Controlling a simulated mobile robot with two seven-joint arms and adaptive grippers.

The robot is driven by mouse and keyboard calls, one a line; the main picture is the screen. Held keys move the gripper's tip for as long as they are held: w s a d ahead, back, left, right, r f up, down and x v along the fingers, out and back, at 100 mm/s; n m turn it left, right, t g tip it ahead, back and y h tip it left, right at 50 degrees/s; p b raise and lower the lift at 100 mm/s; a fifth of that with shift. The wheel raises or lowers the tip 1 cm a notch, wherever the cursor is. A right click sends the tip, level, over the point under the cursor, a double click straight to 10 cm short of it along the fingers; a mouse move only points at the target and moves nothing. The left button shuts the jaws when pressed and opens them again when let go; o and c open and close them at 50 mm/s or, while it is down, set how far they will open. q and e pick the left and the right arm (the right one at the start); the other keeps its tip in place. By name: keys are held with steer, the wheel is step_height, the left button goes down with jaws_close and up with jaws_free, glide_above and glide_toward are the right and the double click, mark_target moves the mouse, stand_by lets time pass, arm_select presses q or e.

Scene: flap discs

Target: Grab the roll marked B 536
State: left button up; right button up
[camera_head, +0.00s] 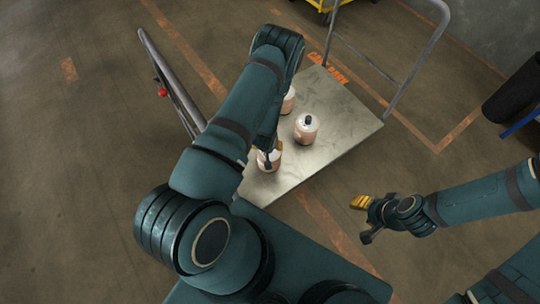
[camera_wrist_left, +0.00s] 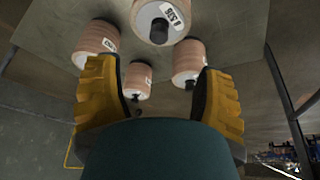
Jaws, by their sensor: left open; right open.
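Several tan rolls with white ends and dark cores stand on a grey cart platform (camera_head: 345,112). In the left wrist view, the roll whose label appears to read B 536 (camera_wrist_left: 143,14) is at the top centre, cut by the frame edge. Other rolls show at left (camera_wrist_left: 95,42), right (camera_wrist_left: 188,62) and lower centre (camera_wrist_left: 138,76); their labels are too small to read. My left gripper (camera_wrist_left: 156,75) is open, and its yellow fingers hold nothing. In the head view my left gripper (camera_head: 273,147) is partly hidden beside the nearest roll (camera_head: 266,162). My right gripper (camera_head: 360,203) is open and empty, off the cart.
Two more rolls show in the head view, at middle (camera_head: 306,129) and back (camera_head: 288,103), the latter partly behind my left arm. A black cylinder (camera_head: 513,90) is at far right. The platform's right part is bare.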

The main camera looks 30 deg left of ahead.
arm_select(q)
steer(key=x, duration=0.3)
steer(key=b+x, duration=0.1)
steer(key=x, duration=0.2)
steer(key=b+x, duration=0.1)
steer(key=x, duration=0.2)
steer(key=shift+w+a+r, duration=0.1)
steer(key=shift+w+a, duration=0.1)
steer(key=shift+a, duration=0.2)
steer(key=shift+w+b+x, duration=0.15)
steer(key=shift+b+x, duration=0.5)
steer(key=shift+x, duration=0.7)
steer(key=shift+w+b+x, duration=0.1)
steer(key=shift+b+x, duration=0.55)
steer(key=shift+x, duration=0.7)
steer(key=shift+d+r, duration=0.1)
steer(key=shift+d, duration=0.05)
jaws_close()
steer(key=shift+w+r, duration=0.1)
